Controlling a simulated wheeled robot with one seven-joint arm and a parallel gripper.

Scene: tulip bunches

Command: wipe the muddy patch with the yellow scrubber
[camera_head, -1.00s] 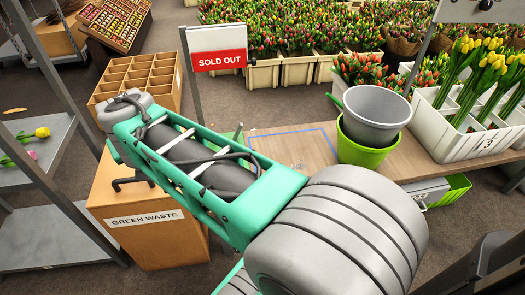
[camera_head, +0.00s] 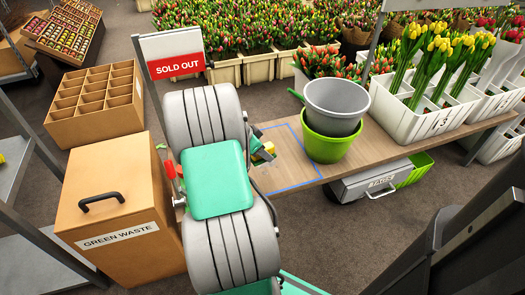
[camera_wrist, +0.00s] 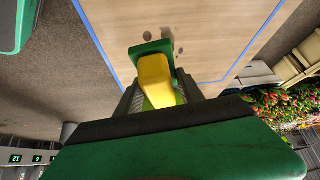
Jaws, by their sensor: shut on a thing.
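The yellow scrubber (camera_wrist: 154,75), with a green end piece, sits between the dark fingers of my gripper (camera_wrist: 158,88) in the wrist view. My gripper is shut on it. In the head view a bit of yellow (camera_head: 267,151) shows at my gripper, beside the green arm link that hides most of it. The muddy patch (camera_wrist: 148,36) shows in the wrist view as a few small dark spots on the wooden table (camera_wrist: 200,35), inside a blue outline. The scrubber is over the table close to these spots; I cannot tell if it touches the wood.
A grey bucket in a green pot (camera_head: 328,145) stands right of the blue outline (camera_head: 297,178). A white tulip crate (camera_head: 420,105) is farther right. The GREEN WASTE box (camera_head: 115,205) is at left and the SOLD OUT sign (camera_head: 175,62) behind. A drawer (camera_head: 370,182) hangs below the table.

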